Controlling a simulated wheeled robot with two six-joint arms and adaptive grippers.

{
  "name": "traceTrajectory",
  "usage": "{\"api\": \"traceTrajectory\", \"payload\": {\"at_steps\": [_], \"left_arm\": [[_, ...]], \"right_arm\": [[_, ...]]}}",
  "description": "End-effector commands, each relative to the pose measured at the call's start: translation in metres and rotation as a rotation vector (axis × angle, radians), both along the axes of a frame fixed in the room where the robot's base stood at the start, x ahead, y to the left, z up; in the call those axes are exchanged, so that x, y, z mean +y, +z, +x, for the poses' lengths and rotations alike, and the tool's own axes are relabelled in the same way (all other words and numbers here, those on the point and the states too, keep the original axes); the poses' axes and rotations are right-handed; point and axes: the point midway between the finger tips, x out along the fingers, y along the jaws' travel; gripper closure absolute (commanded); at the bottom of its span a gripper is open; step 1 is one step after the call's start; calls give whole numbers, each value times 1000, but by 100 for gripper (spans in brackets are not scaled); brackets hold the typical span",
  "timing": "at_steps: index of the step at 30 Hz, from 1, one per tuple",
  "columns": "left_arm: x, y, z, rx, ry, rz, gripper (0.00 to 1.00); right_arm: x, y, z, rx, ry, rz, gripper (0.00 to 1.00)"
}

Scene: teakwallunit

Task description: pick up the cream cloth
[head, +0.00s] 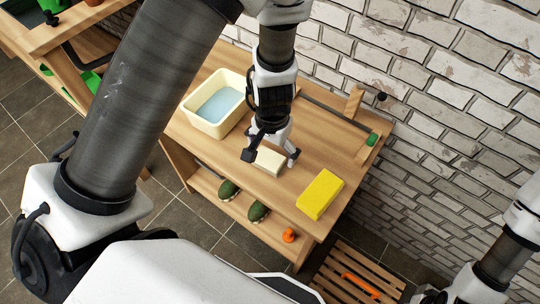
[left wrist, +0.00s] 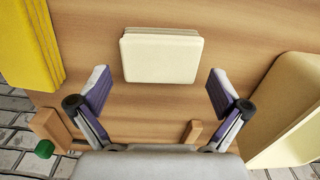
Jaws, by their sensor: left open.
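The cream cloth (head: 268,161) is a folded, block-like rectangle lying on the wooden bench top. In the left wrist view the cloth (left wrist: 161,57) lies ahead of and between my finger lines, clear of both fingers. My left gripper (head: 272,155) is over the cloth in the head view, pointing down. In the left wrist view the left gripper (left wrist: 158,92) has its fingers spread wide with nothing between the tips. Part of the cloth is hidden behind the gripper in the head view. Of my right arm only links show at the lower right; its gripper is not seen.
A yellow block (head: 320,194) lies to the right of the cloth. A cream basin (head: 190,112) with blue inside stands to its left. A brick wall (head: 430,90) rises behind the bench. Green shoes (head: 258,211) sit on the lower shelf (head: 205,187).

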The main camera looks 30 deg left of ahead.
Motion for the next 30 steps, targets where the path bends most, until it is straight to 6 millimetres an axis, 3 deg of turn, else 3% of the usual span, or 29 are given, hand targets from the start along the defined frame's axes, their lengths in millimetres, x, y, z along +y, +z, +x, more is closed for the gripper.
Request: {"api": "traceTrajectory", "payload": {"at_steps": [1, 3, 9, 10, 14, 30], "left_arm": [[0, -13, 0, 1, 0, 0, 0], [0, -17, 0, -1, 0, 0, 0], [0, -16, 0, -1, 0, 0, 0], [0, -16, 0, -1, 0, 0, 7], [0, -16, 0, -1, 0, 0, 52], [1, -8, 1, 0, -1, 0, 52]], "right_arm": [[0, -9, 0, 0, 0, 0, 64], [0, -10, 0, 0, 0, 0, 64], [0, -8, 0, 0, 0, 0, 64], [0, -8, 0, 0, 0, 0, 64], [0, -8, 0, 0, 0, 0, 64], [0, 1, 0, 0, 0, 0, 64]]}}
